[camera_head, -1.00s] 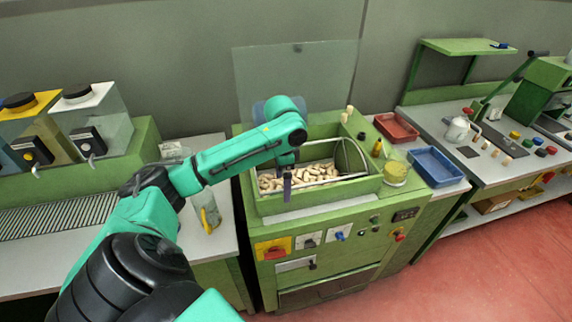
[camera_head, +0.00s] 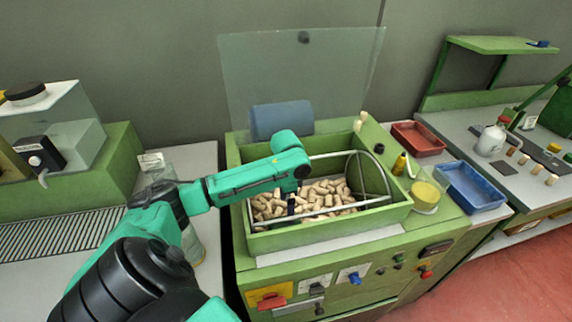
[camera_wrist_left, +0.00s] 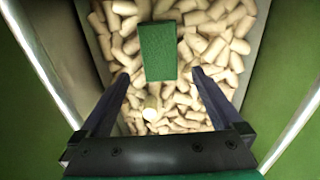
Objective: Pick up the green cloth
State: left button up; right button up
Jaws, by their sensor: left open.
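The green cloth (camera_wrist_left: 158,50) shows in the left wrist view as a dark green rectangle over the pale corks. I cannot make it out in the head view. My left gripper (camera_wrist_left: 161,76) is open and empty, pointing down into the cork bin. Its two dark fingers are apart, and the cloth's near end appears between their tips. I cannot tell how far above the cloth they are. In the head view the left gripper (camera_head: 292,205) is over the corks, partly hidden by my own arm. My right gripper is not in view.
The cork bin (camera_head: 330,231) has green walls, a bent metal frame (camera_head: 385,180) at its right and a raised clear lid (camera_head: 300,75) behind. A red tray (camera_head: 418,138), a blue tray (camera_head: 470,186) and a yellow round item (camera_head: 425,194) stand to the right.

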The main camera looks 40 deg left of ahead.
aim_at(286, 223)
pick_arm(q)
notch_tip(286, 223, down, 8)
jog(key=shift+s+f+p, duration=0.15)
jog(key=shift+p, duration=0.55)
jog(key=c, duration=1.1)
